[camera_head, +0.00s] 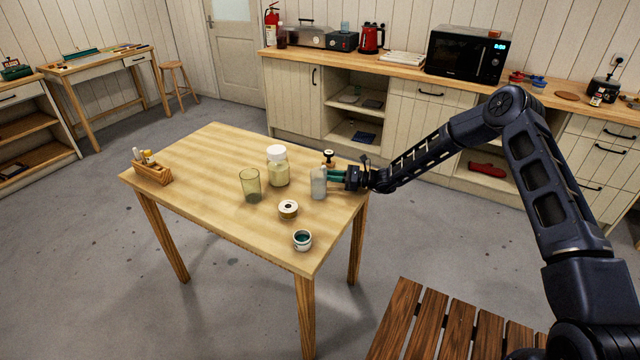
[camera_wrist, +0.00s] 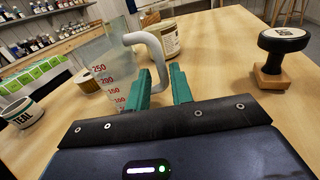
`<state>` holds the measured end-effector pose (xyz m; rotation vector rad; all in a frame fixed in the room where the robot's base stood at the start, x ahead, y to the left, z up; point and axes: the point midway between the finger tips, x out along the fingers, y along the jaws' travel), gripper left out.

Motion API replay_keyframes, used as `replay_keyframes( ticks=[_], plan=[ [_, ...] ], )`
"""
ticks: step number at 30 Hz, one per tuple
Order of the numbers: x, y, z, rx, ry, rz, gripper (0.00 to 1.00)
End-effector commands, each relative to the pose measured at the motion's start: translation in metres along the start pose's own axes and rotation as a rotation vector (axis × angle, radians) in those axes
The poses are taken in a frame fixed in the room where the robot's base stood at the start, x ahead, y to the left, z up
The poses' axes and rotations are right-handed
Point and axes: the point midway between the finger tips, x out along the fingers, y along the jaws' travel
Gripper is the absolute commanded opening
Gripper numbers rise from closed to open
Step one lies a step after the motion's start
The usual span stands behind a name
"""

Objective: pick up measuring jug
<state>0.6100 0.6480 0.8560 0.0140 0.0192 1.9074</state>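The measuring jug (camera_head: 318,184) is a clear, greyish vessel with a pale grey handle, standing upright near the table's right edge. In the wrist view the jug (camera_wrist: 108,68) shows red marks from 100 to 250. My gripper (camera_head: 338,175) is at the jug's right side, at handle height. In the wrist view the teal fingers of my gripper (camera_wrist: 159,88) stand on either side of the handle's lower part. The gap around the handle is narrow, and I cannot tell whether the fingers press on it.
A wooden stamp (camera_head: 328,157) stands just behind my gripper. A brush holder (camera_head: 153,173) sits far left. The table's left middle is clear.

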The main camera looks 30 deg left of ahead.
Motion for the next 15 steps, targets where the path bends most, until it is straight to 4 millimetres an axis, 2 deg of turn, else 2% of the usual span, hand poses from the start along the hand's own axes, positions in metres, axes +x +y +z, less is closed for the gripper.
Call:
replay_keyframes(
  ticks=[9, 15],
  plan=[
    [0.041, -0.002, -0.003, -0.001, 0.001, 0.002, 0.22],
    [0.046, -0.002, -0.003, -0.001, 0.001, 0.001, 0.22]
  ],
)
